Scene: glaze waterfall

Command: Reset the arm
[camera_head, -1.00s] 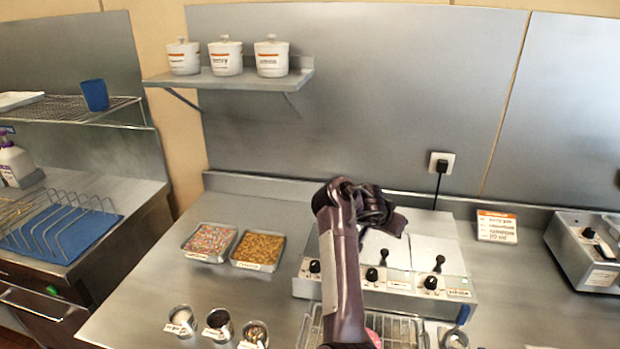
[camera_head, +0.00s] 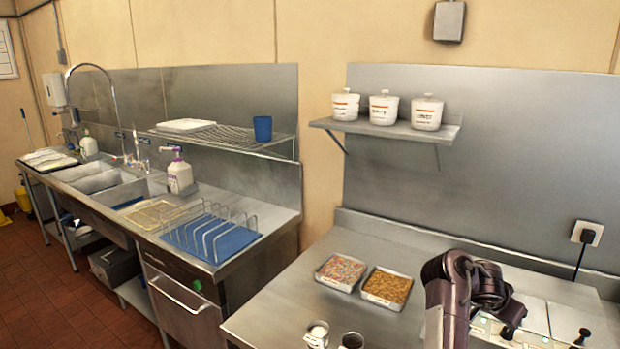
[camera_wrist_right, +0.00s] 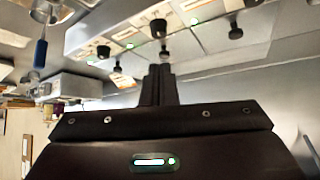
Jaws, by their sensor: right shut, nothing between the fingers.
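My right arm rises from the lower edge of the head view, bent at the top. Its dark gripper (camera_head: 492,300) is over the left part of the steel glaze warmer (camera_head: 535,318). In the right wrist view the gripper's fingers (camera_wrist_right: 160,84) are closed together with nothing between them. The warmer's front with its black knobs (camera_wrist_right: 158,28) shows beyond them, in a turned picture. My left gripper is not in view.
On the counter stand a sprinkle tray (camera_head: 341,272), a nut tray (camera_head: 387,288) and small cups (camera_head: 317,334). A shelf (camera_head: 385,127) holds white jars. At left are sinks (camera_head: 97,182), a wire rack on a blue mat (camera_head: 212,235) and a blue cup (camera_head: 262,128). Open counter (camera_head: 285,310) lies left of the trays.

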